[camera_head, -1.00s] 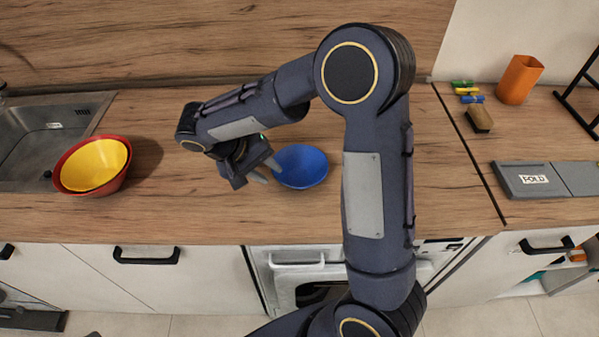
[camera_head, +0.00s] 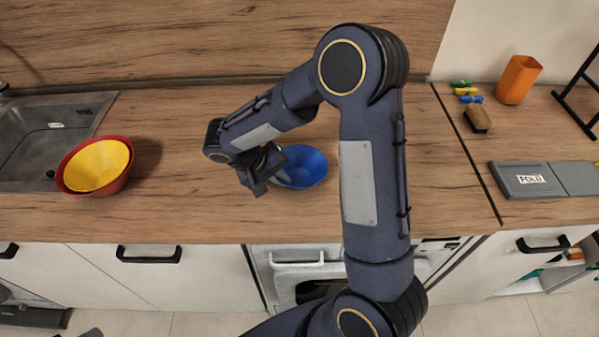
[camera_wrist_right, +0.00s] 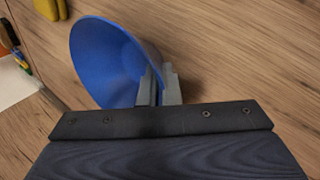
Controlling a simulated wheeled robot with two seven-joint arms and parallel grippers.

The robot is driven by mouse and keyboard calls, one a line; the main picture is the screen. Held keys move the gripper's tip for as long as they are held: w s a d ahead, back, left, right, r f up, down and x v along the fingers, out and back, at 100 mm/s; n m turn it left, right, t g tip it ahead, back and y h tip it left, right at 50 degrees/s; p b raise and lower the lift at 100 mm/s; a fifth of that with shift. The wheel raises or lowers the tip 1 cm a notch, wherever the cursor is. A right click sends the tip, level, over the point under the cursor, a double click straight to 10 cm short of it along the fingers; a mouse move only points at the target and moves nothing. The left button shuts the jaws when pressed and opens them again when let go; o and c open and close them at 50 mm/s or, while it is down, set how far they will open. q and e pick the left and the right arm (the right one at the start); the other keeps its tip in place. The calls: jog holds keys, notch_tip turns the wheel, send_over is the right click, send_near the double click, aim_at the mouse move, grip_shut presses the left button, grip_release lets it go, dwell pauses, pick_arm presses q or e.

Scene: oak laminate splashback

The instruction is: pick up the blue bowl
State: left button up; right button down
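The blue bowl (camera_head: 306,167) stands on the wooden counter, left of my right arm's upright link in the head view. My right gripper (camera_head: 263,186) is at the bowl's left rim. In the right wrist view the two grey fingers (camera_wrist_right: 159,88) are close together at the rim of the blue bowl (camera_wrist_right: 103,60), one on the inside and one on the outside, with the wall between them. The gripper looks shut on the rim; the exact contact is partly hidden. My left gripper is not in view.
A red bowl (camera_head: 118,184) with a yellow bowl (camera_head: 97,165) inside stands left, beside the sink (camera_head: 40,140). At right are an orange cup (camera_head: 518,80), a sponge (camera_head: 477,119), coloured clips (camera_head: 466,91) and a grey folding board (camera_head: 530,180). Counter between the bowls is clear.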

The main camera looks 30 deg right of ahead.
dwell(0.3)
jog(key=shift+r, duration=0.5)
notch_tip(320, 180, up, 2)
jog(key=shift+r, duration=0.15)
jog(key=s+a+r+b, duration=0.2)
jog(key=s+a+r, duration=0.1)
jog(key=a+r, duration=0.7)
jog(key=a, duration=0.3)
jog(key=shift+s+a+b, duration=0.25)
jog(key=shift+a+b, duration=0.05)
jog(key=shift+b, duration=0.05)
